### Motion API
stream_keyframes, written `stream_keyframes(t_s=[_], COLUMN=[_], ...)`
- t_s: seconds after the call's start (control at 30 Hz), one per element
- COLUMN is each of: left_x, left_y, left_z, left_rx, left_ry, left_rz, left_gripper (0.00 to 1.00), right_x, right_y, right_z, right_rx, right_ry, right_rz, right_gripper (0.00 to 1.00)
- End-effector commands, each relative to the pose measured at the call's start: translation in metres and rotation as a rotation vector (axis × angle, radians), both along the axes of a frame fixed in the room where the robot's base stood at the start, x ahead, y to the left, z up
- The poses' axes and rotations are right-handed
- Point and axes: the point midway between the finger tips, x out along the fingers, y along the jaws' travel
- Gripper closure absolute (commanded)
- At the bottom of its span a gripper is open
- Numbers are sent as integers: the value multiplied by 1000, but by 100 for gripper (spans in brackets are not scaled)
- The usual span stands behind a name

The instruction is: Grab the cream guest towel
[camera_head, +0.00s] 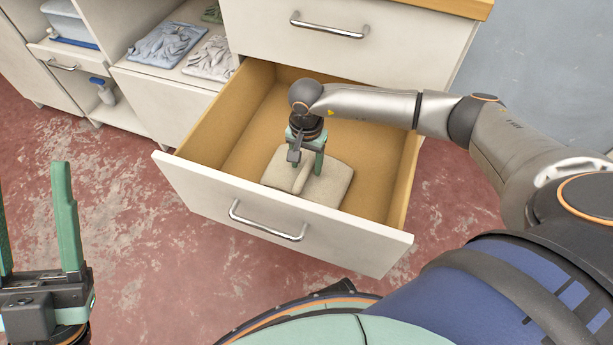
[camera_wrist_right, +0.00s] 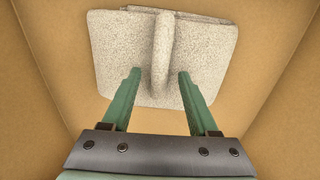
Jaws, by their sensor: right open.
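The cream guest towel (camera_head: 328,184) lies folded on the floor of the open drawer (camera_head: 258,135). In the right wrist view the towel (camera_wrist_right: 115,58) has a raised ridge (camera_wrist_right: 163,55) down its middle. My right gripper (camera_head: 306,165) reaches down into the drawer over the towel. In the wrist view its two green fingers (camera_wrist_right: 157,88) are open, one on each side of the ridge's near end. I cannot tell whether the fingertips touch the towel. My left gripper (camera_head: 35,220) is at the lower left, fingers up, open and empty, away from the drawer.
The drawer front with its metal handle (camera_head: 266,222) faces me. A closed drawer (camera_head: 345,45) is above. Folded grey-blue cloths (camera_head: 165,43) lie on a shelf at the upper left, with a spray bottle (camera_head: 104,92) below. The red floor (camera_head: 130,220) left of the drawer is clear.

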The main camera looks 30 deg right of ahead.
Motion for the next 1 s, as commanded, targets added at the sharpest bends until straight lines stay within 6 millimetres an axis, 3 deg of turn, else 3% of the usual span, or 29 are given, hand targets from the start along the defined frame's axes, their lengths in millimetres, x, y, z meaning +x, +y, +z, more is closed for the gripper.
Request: stream_keyframes(t_s=[0.23, 0.77, 1.0], left_x=[0, 0, 0], left_y=[-1, -2, -2], left_z=[0, 0, -1], left_rx=[-4, -3, -3], left_ry=[0, 0, 0], left_rz=[-8, -8, -8], left_gripper=[45, 45, 45], right_x=[0, 0, 0], right_y=[0, 0, 0], right_z=[-4, -3, -3], right_rx=[0, 0, 0], right_ry=[-1, -1, -1], right_rz=[-1, -1, -1], right_gripper=[40, 100, 100])
